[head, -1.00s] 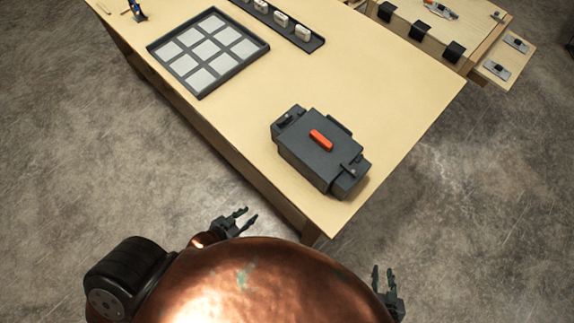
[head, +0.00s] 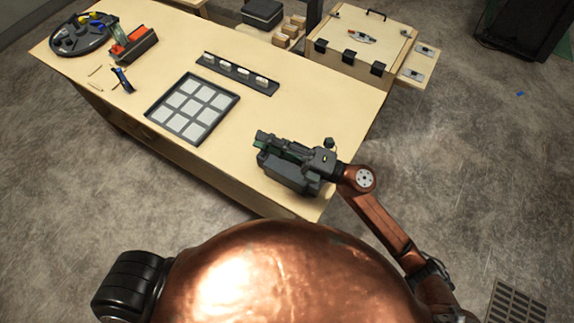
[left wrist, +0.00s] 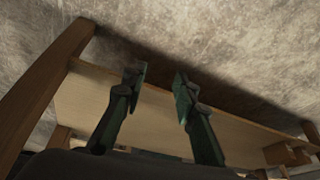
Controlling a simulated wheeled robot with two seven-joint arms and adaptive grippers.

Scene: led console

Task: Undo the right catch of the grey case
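The dark grey case (head: 288,178) stands near the front right corner of the wooden table. My right gripper (head: 268,147) is stretched over its top from the right, with its fingers pointing left. It hides the orange handle, most of the lid and the catches, so I cannot see how the right catch stands. I cannot tell whether this gripper touches the case or how far its fingers are apart. My left gripper (left wrist: 158,82) shows only in the left wrist view, with its two green fingers apart and nothing between them. It is off the case.
A grid tray (head: 192,107) and a dark strip with pale blocks (head: 240,73) lie further back on the table (head: 330,100). A round organiser (head: 82,35) stands far left. A wooden box with black hinges (head: 360,40) is behind. Bare wood surrounds the case's back.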

